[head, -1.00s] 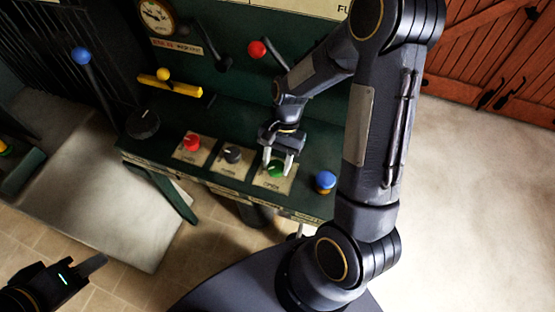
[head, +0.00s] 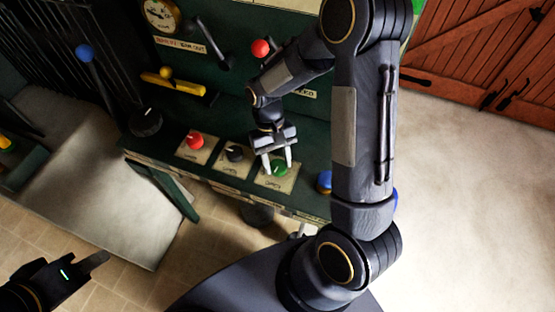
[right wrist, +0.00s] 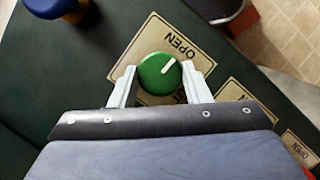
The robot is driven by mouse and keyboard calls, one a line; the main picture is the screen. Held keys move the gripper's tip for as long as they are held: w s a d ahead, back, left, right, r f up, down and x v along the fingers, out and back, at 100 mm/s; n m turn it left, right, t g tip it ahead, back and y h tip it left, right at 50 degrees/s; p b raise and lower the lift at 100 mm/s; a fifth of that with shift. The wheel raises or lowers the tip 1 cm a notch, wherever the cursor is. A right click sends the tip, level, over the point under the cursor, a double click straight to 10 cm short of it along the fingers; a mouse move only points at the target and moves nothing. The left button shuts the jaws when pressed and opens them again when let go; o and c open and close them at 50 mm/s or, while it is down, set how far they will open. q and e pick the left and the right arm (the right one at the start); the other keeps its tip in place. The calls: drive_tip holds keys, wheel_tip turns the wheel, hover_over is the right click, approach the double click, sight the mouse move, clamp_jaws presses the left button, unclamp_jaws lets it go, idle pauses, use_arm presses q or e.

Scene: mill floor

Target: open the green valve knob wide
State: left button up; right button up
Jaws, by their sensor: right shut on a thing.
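The green valve knob (head: 279,168) sits on a cream plate (head: 266,183) on the dark green console. In the right wrist view the green knob (right wrist: 160,72) is round with a white pointer line, which points to the upper right, toward the word OPEN. My right gripper (head: 279,163) reaches down over it, and in the right wrist view the fingers (right wrist: 160,85) stand on both sides of the knob, shut on it. My left gripper (head: 98,262) is at the lower left, far from the console, with only one finger clearly showing; its opening is unclear.
A red knob (head: 195,141) and a black knob (head: 235,154) stand left of the green one. A blue knob (head: 324,182) is close on its right, partly behind my right arm. Levers with a red ball (head: 260,47) and a blue ball (head: 85,52) rise behind and left.

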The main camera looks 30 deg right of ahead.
drive_tip(key=shift+n, duration=0.4)
drive_tip(key=o, duration=1)
drive_tip(key=shift+r, duration=0.1)
drive_tip(key=v, duration=0.7)
drive_tip(key=shift+r, duration=0.3)
drive_tip(key=shift+w+a, duration=0.1)
